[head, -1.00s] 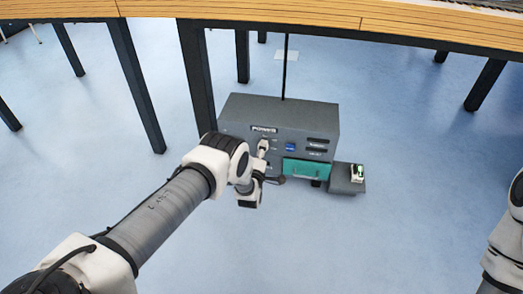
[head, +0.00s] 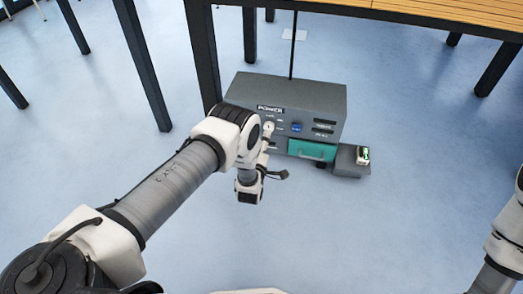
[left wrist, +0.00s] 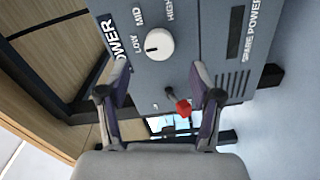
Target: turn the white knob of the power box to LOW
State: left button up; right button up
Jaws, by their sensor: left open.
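The power box (head: 295,92) is a grey cabinet on the floor under the table edge. Its white knob (left wrist: 159,44) shows clearly in the left wrist view, among the LOW, MID and HIGH labels. The knob's dark mark is on its left side, towards LOW. My left gripper (left wrist: 159,75) is open and empty, its two fingers pointing at the panel, with the knob ahead between the fingertips and apart from them. My right gripper is out of view.
A red-tipped switch (left wrist: 183,107) sits beside the knob on the panel. The box also has a teal drawer (head: 312,151). A small device with a green light (head: 363,155) stands on a grey block at its right. Dark table legs (head: 203,55) stand behind; the floor in front is clear.

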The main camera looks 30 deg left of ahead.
pick_arm(q)
jog(key=v, duration=0.6)
notch_tip(320, 180, up, 9)
jog(key=p, duration=0.5)
jog(key=s+d+f+m+g+h+p, duration=0.1)
jog(key=s+d+f+m+g+h, duration=0.15)
jog(key=s+m+g, duration=1.1)
jog(key=s+d+f+m+g+h+p, duration=0.1)
jog(key=s+f+m+g+h+p, duration=0.2)
jog(key=s, duration=2)
notch_tip(320, 180, up, 38)
jog(key=g+y+p, duration=0.1)
jog(key=p, duration=3.5)
jog(key=shift+m+p, duration=0.4)
jog(key=shift+m, duration=0.05)
